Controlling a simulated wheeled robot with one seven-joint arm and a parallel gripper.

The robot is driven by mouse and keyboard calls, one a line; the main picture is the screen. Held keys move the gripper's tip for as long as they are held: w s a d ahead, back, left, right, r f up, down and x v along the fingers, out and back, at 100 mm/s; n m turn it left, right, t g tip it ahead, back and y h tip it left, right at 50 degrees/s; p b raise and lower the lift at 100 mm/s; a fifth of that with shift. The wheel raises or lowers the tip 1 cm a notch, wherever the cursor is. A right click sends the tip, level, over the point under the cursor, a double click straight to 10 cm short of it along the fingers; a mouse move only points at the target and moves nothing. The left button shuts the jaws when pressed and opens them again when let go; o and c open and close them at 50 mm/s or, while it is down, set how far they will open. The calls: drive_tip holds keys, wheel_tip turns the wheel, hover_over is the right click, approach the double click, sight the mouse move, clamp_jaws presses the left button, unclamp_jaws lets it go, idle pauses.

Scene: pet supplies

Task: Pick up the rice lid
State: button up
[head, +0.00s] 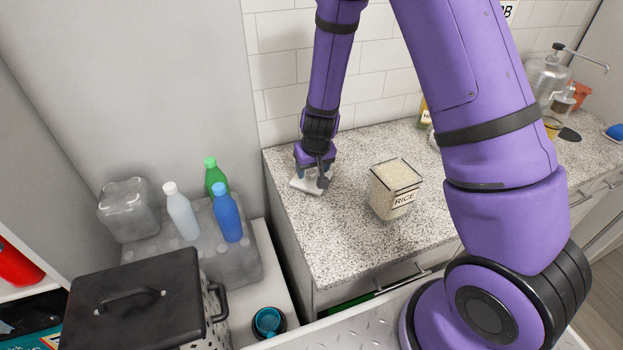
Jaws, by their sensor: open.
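The rice lid (305,186) is a small pale, flat piece lying on the speckled counter near its left edge. My gripper (316,183) is at the lid, pointing down from above, and partly hides it. Its jaws are open; whether the fingers touch the lid is hard to tell. The rice container (393,195) stands upright to the right of the lid. It is clear, labelled RICE, filled with pale grains and open at the top.
The speckled counter (340,235) is clear in front of the lid. Left and lower stand several bottles, including a blue one (227,215), and a black-lidded bin (135,290). A tiled wall (280,70) rises behind. A soap dispenser (560,105) and tap are far right.

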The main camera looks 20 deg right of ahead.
drive_tip(key=shift+w+f, duration=0.1)
drive_tip(key=shift+f, duration=0.3)
drive_tip(key=c, duration=1)
drive_tip(key=shift+r, duration=0.15)
